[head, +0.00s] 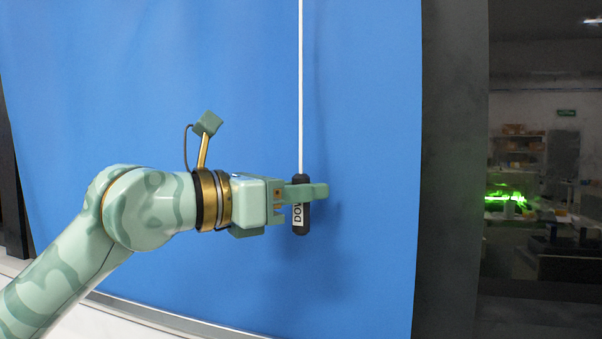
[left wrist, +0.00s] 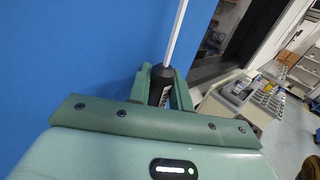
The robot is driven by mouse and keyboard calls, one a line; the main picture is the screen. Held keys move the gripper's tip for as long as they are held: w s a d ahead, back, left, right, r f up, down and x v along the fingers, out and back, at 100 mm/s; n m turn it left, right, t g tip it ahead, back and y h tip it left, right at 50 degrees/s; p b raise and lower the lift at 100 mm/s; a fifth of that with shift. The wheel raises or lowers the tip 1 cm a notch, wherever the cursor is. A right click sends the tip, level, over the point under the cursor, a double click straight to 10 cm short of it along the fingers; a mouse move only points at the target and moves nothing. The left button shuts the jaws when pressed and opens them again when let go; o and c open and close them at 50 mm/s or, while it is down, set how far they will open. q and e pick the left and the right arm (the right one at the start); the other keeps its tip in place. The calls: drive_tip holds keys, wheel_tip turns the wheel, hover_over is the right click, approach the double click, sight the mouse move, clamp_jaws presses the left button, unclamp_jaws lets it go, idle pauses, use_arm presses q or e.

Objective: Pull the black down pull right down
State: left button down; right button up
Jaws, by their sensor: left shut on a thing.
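The black down pull (head: 301,218) hangs upright at the lower end of a white cord (head: 300,90), in front of a blue panel. A white label with dark letters shows on its lower half. My left gripper (head: 304,192) reaches in from the left and is shut on the pull's upper part. In the left wrist view the pull (left wrist: 161,83) sits between the two fingers of my left gripper (left wrist: 163,88), with the white cord (left wrist: 177,32) running up from it. The fingers hide part of the pull. My right gripper is in neither view.
The blue panel (head: 200,60) fills the middle of the head view, close behind the pull. A dark post (head: 452,170) stands to its right, then a dim room with a green glow. A pale ledge (head: 110,318) runs below the panel. The left wrist view shows cluttered equipment (left wrist: 240,95) at right.

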use_arm(q)
drive_tip(key=shift+f+b, duration=0.3)
drive_tip(key=shift+f, duration=0.6)
drive_tip(key=shift+d+f, duration=0.1)
drive_tip(key=shift+f, duration=0.15)
drive_tip(key=c, duration=1.3)
unclamp_jaws()
drive_tip(key=shift+a, duration=0.2)
drive_tip(key=v, duration=1.6)
